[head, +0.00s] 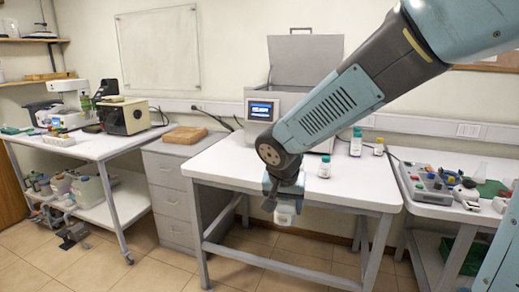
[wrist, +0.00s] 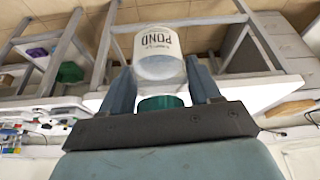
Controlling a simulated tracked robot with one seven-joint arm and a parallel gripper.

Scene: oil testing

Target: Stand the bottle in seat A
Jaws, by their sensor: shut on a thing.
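My gripper (head: 284,195) is shut on a bottle (head: 285,215) in front of the white table's front edge, and the bottle hangs below it in the head view. In the wrist view, my gripper's two fingers (wrist: 160,80) stand on either side of the bottle (wrist: 158,45). It has a pale label reading "POND" and a green cap nearest the palm. The wrist picture is upside down, with the floor at the top. The bottle looks roughly upright, cap up. I cannot make out seat A in either view.
The white table (head: 225,168) holds a grey machine (head: 262,110) with a screen and raised lid. A bench with controls (head: 435,185) is farther right.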

